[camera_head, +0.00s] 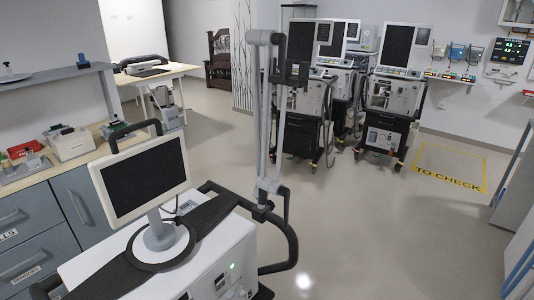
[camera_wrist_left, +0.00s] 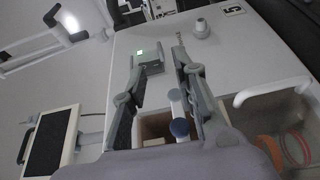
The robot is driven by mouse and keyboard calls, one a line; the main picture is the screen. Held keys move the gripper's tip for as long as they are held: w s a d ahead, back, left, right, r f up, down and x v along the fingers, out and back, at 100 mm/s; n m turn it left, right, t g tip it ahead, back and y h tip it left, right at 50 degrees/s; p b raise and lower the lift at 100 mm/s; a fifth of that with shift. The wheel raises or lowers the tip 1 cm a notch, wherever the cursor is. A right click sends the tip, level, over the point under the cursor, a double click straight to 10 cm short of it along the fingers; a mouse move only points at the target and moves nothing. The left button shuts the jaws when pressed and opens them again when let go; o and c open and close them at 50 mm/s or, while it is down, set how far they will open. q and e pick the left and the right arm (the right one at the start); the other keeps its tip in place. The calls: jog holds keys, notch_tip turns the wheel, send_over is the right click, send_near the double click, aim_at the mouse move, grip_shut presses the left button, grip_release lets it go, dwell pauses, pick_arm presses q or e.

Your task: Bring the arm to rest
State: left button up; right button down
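My left gripper (camera_wrist_left: 160,62) shows in the left wrist view with its two grey fingers spread apart and nothing clearly held between them. The fingers are over or in front of a white machine panel; contact cannot be told. Neither gripper shows in the head view. There, a white ventilator cart (camera_head: 205,255) with a tilted dark screen (camera_head: 143,180) stands close in front. A jointed grey-white arm (camera_head: 262,130) rises upright from near its right side and bends over at the top. The task does not say which arm is meant.
In the wrist view, the panel has a green-lit switch (camera_wrist_left: 146,57), a pale knob (camera_wrist_left: 201,28) and a white handle (camera_wrist_left: 270,88). Ventilators (camera_head: 392,100) stand at the back beside a yellow floor marking (camera_head: 450,167). A counter (camera_head: 60,160) is on the left. Floor at right centre is clear.

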pick_arm(q)
jog(key=s+d+m+g+h, duration=0.2)
jog(key=s+d+m+g, duration=0.2)
jog(key=m+g, duration=0.5)
jog(key=s+a+r+m+g+y, duration=0.2)
jog(key=s+a+m+g+y, duration=0.3)
jog(key=s+a+m, duration=0.55)
jog(key=s+d+f+n+g, duration=0.1)
jog(key=s+f+n, duration=0.15)
jog(key=f, duration=2.35)
jog(key=s+a+f+g, duration=0.1)
jog(key=s+a+f, duration=0.1)
jog(key=s+f, duration=1.4)
jog(key=shift+s+a+f+m, duration=0.25)
jog(key=shift+s+a+m, duration=0.15)
jog(key=shift+s, duration=0.2)
